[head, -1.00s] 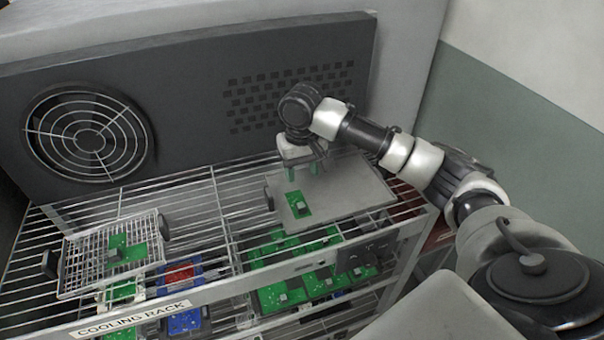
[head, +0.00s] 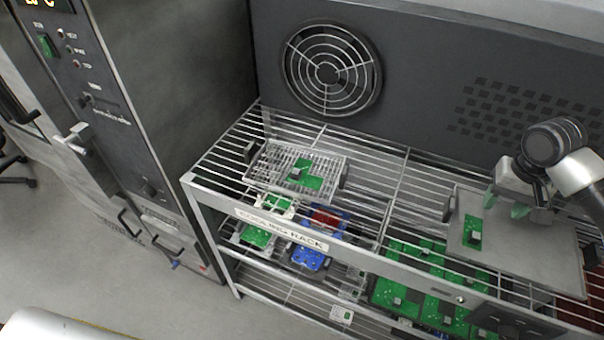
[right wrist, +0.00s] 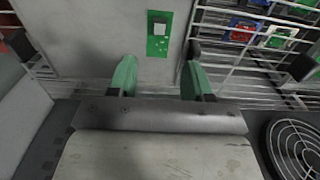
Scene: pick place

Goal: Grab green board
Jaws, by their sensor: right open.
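A green board (head: 473,230) with a dark chip lies on a flat grey tray (head: 545,262) at the right of the rack. It also shows in the right wrist view (right wrist: 157,48), just beyond the fingers. My right gripper (head: 506,206) is open and empty over the tray, beside and behind this board; in the right wrist view its green fingers (right wrist: 159,80) are spread apart. A second green board (head: 314,174) lies on a wire mesh tray (head: 272,172) at the rack's left. My left gripper is not in view.
The trays stand on a wire cooling rack (head: 400,180). Several green, blue and red boards lie on lower levels. A dark panel with a round fan (head: 330,72) rises behind. A grey cabinet (head: 165,90) stands at the left, with open floor (head: 80,225) before it.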

